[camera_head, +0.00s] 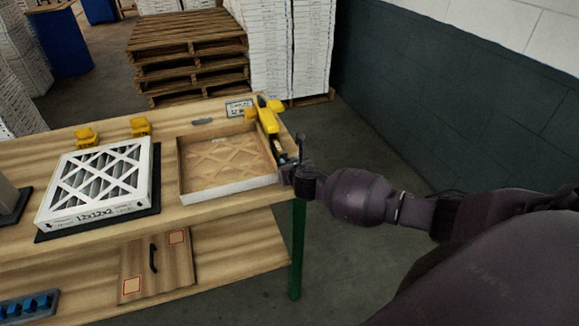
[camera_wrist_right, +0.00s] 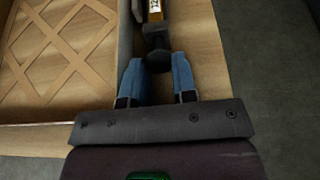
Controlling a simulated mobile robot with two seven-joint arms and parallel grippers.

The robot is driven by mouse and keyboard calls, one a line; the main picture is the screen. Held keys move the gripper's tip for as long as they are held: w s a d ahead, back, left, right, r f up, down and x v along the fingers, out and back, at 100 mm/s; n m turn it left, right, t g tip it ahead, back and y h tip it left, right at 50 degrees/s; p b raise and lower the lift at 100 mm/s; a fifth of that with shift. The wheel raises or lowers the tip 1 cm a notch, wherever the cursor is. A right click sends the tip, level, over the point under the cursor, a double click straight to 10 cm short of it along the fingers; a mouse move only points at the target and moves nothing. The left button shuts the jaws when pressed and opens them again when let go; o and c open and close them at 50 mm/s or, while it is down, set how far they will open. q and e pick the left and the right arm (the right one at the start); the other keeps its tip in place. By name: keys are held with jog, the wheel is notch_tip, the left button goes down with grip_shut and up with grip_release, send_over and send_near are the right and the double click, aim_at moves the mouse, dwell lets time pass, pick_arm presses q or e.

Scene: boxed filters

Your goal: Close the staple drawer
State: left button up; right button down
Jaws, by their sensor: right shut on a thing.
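A yellow stapler (camera_head: 266,117) lies at the right edge of the bench, beside the open box. A narrow dark part, which looks like its staple drawer (camera_head: 280,150), extends from it towards the front. In the right wrist view, the drawer shows a yellow-and-white numbered label and a dark rounded end (camera_wrist_right: 158,60). My right gripper (camera_wrist_right: 158,72) is at this end, with its blue-grey fingers on either side, shut on it. In the head view, my right gripper (camera_head: 291,171) is at the bench's right edge. My left gripper is not in view.
A shallow open box (camera_head: 230,190) with a lattice inside is just left of the stapler. A white-framed filter (camera_head: 97,185) sits on a dark mat further left. Two yellow items (camera_head: 140,126) stand at the back. The floor right of the bench is clear.

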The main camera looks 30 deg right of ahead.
jog(key=c, duration=1.2)
grip_release()
jog(key=v, duration=1)
jog(key=shift+s+p, duration=0.35)
jog(key=shift+s, duration=0.05)
jog(key=shift+a, duration=0.1)
